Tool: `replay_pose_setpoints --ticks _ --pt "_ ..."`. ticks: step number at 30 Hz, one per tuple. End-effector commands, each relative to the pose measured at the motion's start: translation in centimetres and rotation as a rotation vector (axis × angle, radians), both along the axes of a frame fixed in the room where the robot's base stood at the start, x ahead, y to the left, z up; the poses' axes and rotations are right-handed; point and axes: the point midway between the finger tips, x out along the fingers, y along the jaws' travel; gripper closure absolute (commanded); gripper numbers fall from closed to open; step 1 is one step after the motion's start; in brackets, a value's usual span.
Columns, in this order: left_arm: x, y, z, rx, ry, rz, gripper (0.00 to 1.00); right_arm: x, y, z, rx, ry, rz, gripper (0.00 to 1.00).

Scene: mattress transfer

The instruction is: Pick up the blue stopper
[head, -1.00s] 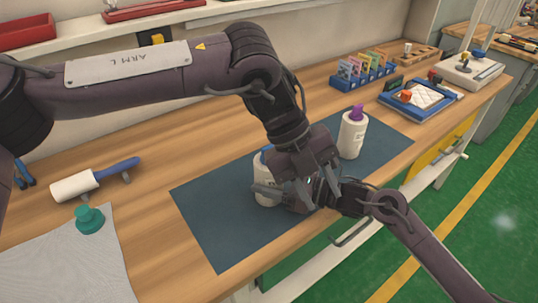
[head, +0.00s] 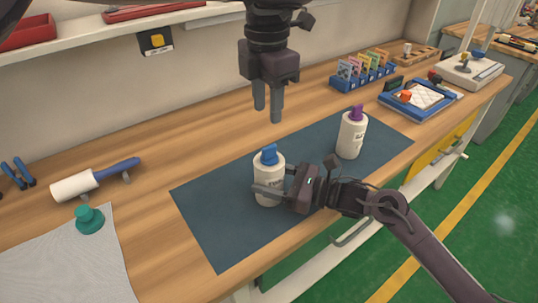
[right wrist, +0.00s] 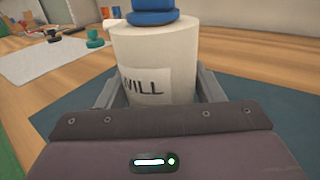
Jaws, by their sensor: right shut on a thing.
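The blue stopper (head: 269,154) sits in the top of a white bottle (head: 270,172) that stands upright on the dark blue mat (head: 220,230). In the right wrist view the stopper (right wrist: 152,15) is cut off by the top edge, and the bottle (right wrist: 152,60) bears a label ending in "WILL". My right gripper (head: 272,192) is shut on this bottle, with a finger on each side of its body. My left gripper (head: 268,108) points down in the air, above and behind the bottle, empty, with a narrow gap between its fingers.
A second white bottle (head: 350,138) with a purple stopper (head: 356,112) stands to the right on the mat. A roller (head: 95,180), a teal knobbed piece (head: 90,220) and grey cloth (head: 60,262) lie left. A card rack (head: 362,72) and blue tray (head: 418,98) stand back right.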

Motion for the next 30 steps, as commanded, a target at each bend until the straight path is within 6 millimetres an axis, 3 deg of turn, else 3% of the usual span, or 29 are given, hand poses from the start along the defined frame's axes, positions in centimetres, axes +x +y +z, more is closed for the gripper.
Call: replay_pose_setpoints --ticks 3,11,18,28,30 --pt "0.0 0.0 -2.0 -0.002 0.004 0.001 0.64 0.0 0.0 0.0 0.000 0.000 0.000 0.72" --pt "0.0 -0.1 -4.1 -0.001 0.002 0.002 0.64 0.0 0.0 0.0 0.000 0.000 0.000 0.72" --pt "0.0 -0.3 -7.6 -0.002 0.002 0.002 0.64 0.0 0.0 0.0 0.000 0.000 0.000 0.72" --pt "0.1 -0.3 -8.5 -0.001 -0.001 0.003 0.64 0.0 0.0 0.0 0.000 0.000 0.000 0.72" --pt "0.1 -0.3 -8.5 -0.001 -0.001 0.003 0.72 0.0 0.0 0.0 0.000 0.000 0.000 0.72"
